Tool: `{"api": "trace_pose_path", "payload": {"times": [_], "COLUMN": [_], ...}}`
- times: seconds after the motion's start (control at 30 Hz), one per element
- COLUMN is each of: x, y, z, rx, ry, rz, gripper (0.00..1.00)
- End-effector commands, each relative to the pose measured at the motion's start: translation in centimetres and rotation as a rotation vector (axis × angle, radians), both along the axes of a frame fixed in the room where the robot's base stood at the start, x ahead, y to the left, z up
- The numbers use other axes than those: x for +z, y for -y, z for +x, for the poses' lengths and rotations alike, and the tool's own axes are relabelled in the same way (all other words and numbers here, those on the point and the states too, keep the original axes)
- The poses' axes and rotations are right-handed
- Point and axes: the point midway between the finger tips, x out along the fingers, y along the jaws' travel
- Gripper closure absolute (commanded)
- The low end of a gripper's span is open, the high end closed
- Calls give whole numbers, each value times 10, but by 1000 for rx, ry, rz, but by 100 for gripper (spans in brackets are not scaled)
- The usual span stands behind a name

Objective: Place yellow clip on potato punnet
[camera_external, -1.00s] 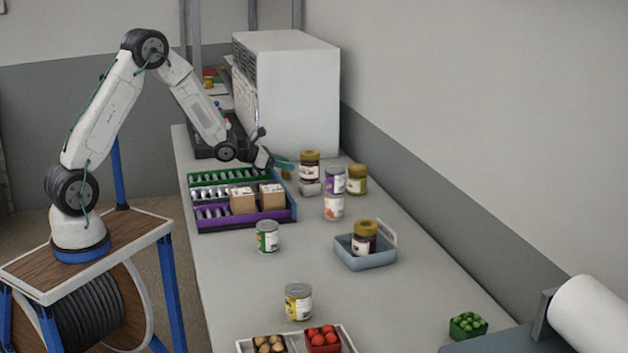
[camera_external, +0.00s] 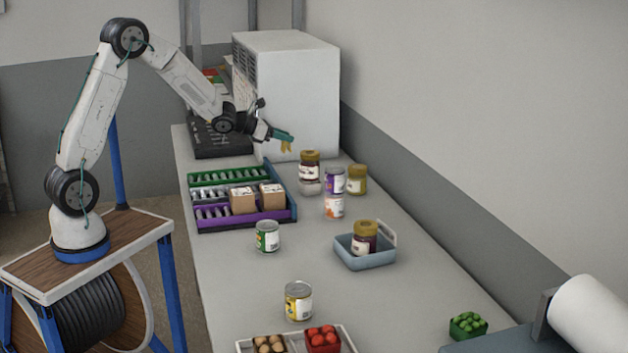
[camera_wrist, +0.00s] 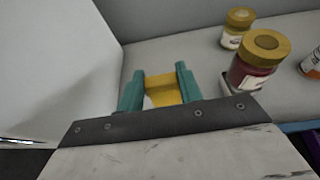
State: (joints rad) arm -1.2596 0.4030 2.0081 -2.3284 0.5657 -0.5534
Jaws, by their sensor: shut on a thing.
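My gripper (camera_external: 285,137) is shut on the yellow clip (camera_external: 286,147) and holds it in the air near the front of the white cabinet, above the far part of the table. In the wrist view the yellow clip (camera_wrist: 163,90) sits between the two green fingers of my gripper (camera_wrist: 159,86). The potato punnet (camera_external: 269,343), with brown potatoes, stands in a tray at the near edge of the external view, cut off by the frame. It is far from my gripper.
Jars (camera_external: 309,166) and stacked cans (camera_external: 334,181) stand just right of my gripper. The purple and green rack (camera_external: 290,211) holds brown boxes. A blue basket (camera_external: 366,260) holds a jar. Cans (camera_external: 267,237) stand on the table. A tomato punnet (camera_external: 323,341) adjoins the potatoes.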

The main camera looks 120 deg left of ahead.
Motion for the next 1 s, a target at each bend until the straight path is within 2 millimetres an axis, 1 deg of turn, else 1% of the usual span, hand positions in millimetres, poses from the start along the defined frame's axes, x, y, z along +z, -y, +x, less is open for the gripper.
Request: {"api": "trace_pose_path", "payload": {"times": [0.27,0.4,0.57,0.6,0.77,0.87,0.97,1.0], "x": [74,102,127,123,123,123,123,123], "y": [0,0,0,6,23,38,59,69], "z": [0,0,0,9,37,60,87,100], "rx": [1,0,0,-18,-72,-119,-178,-206], "ry": [1,-1,-1,-2,-1,0,0,0], "rz": [9,6,6,1,3,4,4,5], "gripper": [86,86,86,86,86,86,86,86]}}
